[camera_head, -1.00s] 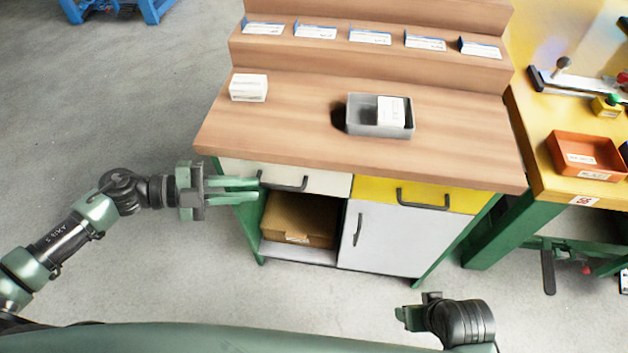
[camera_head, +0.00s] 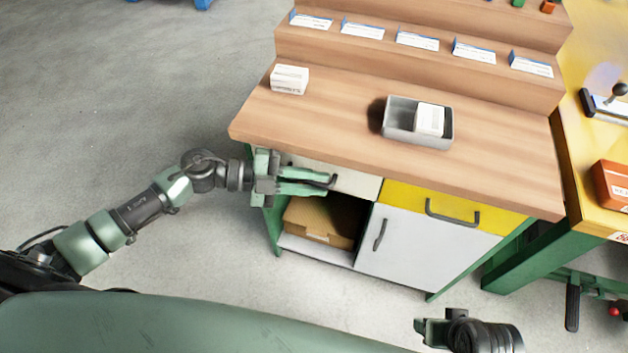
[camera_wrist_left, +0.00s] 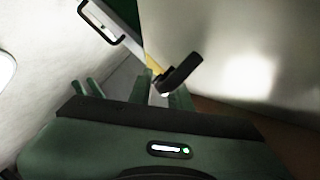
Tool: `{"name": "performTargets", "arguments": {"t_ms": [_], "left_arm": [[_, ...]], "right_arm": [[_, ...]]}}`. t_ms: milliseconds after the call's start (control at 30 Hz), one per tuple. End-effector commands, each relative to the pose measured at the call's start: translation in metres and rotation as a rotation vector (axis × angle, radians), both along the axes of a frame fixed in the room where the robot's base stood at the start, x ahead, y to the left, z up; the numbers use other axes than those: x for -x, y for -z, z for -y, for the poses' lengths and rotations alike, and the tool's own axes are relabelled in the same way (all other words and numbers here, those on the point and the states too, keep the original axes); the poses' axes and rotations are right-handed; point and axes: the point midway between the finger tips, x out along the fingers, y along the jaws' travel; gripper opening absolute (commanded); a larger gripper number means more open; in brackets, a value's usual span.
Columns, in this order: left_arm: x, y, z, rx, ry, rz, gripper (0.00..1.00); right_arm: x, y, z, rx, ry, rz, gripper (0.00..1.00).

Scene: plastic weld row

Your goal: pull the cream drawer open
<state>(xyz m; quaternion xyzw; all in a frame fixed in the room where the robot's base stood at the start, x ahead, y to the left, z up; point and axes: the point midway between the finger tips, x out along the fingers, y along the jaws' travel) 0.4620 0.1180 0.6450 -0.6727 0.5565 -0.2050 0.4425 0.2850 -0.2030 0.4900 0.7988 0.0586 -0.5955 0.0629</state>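The cream drawer (camera_head: 358,184) is closed under the left end of the wooden worktop, with a dark bar handle on its front. My left gripper (camera_head: 326,182) is in front of this drawer, its two green fingers apart and overlapping the handle (camera_head: 333,180) in the head view. In the left wrist view, the dark handle (camera_wrist_left: 182,70) shows at the tips of the open fingers (camera_wrist_left: 162,92). I cannot tell whether they touch it. My right gripper (camera_head: 422,328) is low at the bottom right, away from the bench; its finger gap is unclear.
A yellow drawer (camera_head: 400,195) and a white cupboard door (camera_head: 415,243) are to the right. An open shelf below the cream drawer holds a cardboard box (camera_head: 318,222). A grey bin (camera_head: 396,133) and a white box (camera_head: 289,79) stand on the worktop. The left floor is clear.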

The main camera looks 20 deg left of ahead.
Motion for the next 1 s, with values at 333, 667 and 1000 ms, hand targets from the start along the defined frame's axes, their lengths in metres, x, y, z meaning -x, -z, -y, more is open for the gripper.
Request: {"name": "performTargets", "arguments": {"t_ms": [333,667,1000], "left_arm": [[0.0004,0.0006,-0.0005,-0.001,0.001,0.0,0.0],[0.0007,0.0012,-0.0007,-0.003,0.001,-0.001,0.0],[0.0009,0.0017,-0.0009,-0.004,0.001,-0.001,0.0]], "right_arm": [[0.0003,0.0001,0.0001,0.0,0.0,-0.001,0.65],[0.0004,0.0003,0.0001,0.0,0.0,-0.001,0.65],[0.0006,0.0007,-0.0001,0.0,0.0,-0.002,0.65]]}}
